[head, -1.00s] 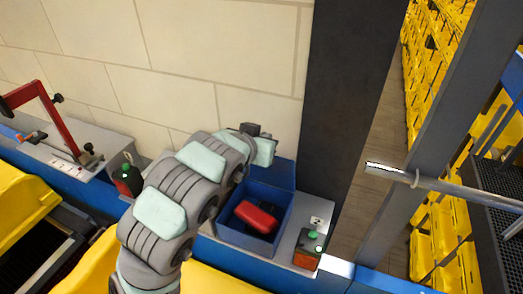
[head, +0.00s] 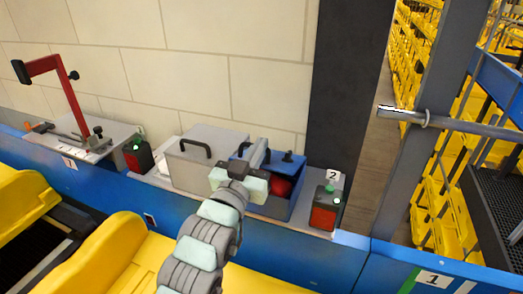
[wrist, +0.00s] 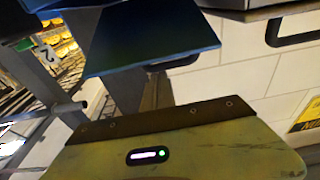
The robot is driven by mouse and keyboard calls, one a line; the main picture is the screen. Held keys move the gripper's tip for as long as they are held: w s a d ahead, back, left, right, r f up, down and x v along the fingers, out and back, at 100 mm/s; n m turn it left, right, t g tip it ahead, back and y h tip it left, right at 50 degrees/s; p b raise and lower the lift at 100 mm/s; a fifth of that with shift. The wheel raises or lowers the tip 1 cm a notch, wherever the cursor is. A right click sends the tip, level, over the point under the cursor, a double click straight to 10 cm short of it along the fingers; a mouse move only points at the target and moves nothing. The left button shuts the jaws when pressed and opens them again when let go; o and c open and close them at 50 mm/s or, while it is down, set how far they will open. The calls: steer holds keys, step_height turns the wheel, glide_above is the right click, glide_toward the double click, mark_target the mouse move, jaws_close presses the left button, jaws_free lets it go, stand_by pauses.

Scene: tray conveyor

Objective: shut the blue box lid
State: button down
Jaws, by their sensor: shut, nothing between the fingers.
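The blue box (head: 297,204) stands on the blue-sided bench in the head view. A red object (head: 281,187) shows inside it. Its blue lid (head: 290,165) appears tilted part way over the opening, with a gap at the front; my gripper hides part of it. In the wrist view the lid (wrist: 150,42) is a blue panel with a dark handle at its lower edge. My gripper (head: 259,153) is shut and empty, at the left part of the lid. I cannot tell whether it touches the lid. Its fingertips are not clear.
A grey box (head: 205,165) with handles stands close on the left. A control box with green and red parts (head: 325,207) is on the right, by a dark column (head: 345,100). A red-armed fixture (head: 62,85) is at far left. Yellow bins (head: 110,255) line the front.

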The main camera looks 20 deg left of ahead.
steer(key=f+t+b, duration=0.1)
steer(key=b, duration=0.1)
steer(key=s+f+t+b, duration=0.1)
steer(key=f+b, duration=0.1)
steer(key=s+f+b, duration=0.1)
steer(key=f+b, duration=0.1)
steer(key=shift+t, duration=0.4)
steer(key=t+b, duration=0.1)
steer(key=b, duration=0.1)
steer(key=f+b, duration=0.1)
steer(key=b, duration=0.1)
steer(key=shift+s+f+t+b, duration=0.25)
steer(key=shift+s+t+b, duration=0.05)
steer(key=shift+s+t, duration=0.1)
step_height(320, 180, up, 5)
steer(key=s+p, duration=0.1)
steer(key=p, duration=0.2)
steer(key=v, duration=1)
steer(key=shift+f+b, duration=0.3)
steer(key=shift+f, duration=0.1)
steer(key=shift+a, duration=0.15)
